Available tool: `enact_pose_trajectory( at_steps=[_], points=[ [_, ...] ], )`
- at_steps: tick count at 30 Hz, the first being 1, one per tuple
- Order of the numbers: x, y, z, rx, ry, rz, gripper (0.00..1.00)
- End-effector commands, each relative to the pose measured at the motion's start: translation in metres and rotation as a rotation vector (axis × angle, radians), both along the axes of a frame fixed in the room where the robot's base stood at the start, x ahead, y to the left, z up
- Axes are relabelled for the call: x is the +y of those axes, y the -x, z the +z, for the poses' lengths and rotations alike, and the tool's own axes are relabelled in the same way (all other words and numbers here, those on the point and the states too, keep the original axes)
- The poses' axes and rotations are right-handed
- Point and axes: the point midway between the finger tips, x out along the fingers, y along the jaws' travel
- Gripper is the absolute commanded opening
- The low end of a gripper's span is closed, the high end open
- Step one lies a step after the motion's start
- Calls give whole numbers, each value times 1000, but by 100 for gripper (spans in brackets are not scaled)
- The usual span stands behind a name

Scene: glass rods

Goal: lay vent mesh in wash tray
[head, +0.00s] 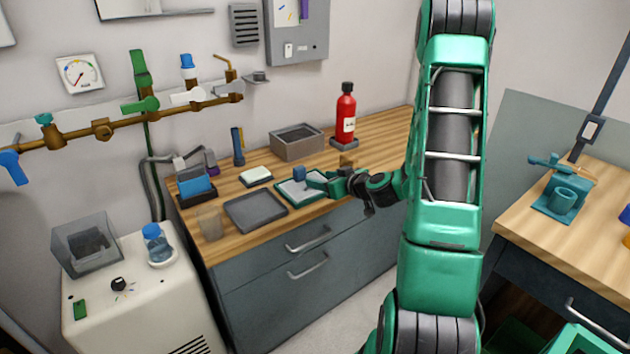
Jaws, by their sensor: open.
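A flat, pale panel with a dark teal frame (296,196), which looks like the vent mesh, lies on the wooden counter. A shallow, empty dark grey tray (256,210), which looks like the wash tray, lies just left of it. My gripper (308,178) is open at the panel, over its upper right part. A small blue block-like shape (299,174) shows at the fingers; I cannot tell whether it is a fingertip or a knob on the panel. The gripper hides part of the panel, and contact cannot be told.
A deeper grey bin (297,142) and a red bottle (346,115) stand behind. A white block on a dark dish (256,176), a blue item in a black holder (196,187) and a clear beaker (210,222) stand left. Bare counter (385,135) shows at the right.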

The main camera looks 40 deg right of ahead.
Motion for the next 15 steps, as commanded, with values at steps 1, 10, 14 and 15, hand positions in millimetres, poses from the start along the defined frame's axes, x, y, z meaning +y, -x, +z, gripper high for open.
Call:
enact_pose_trajectory(
  at_steps=[1, 10, 14, 15],
  points=[
    [1, 2, 2, 1, 1, 1, 53],
    [56, 27, 10, 179, 2, 167, 53],
    [78, 59, 11, 345, -1, 214, 53],
    [81, 70, 12, 397, -3, 217, 53]
  ],
)
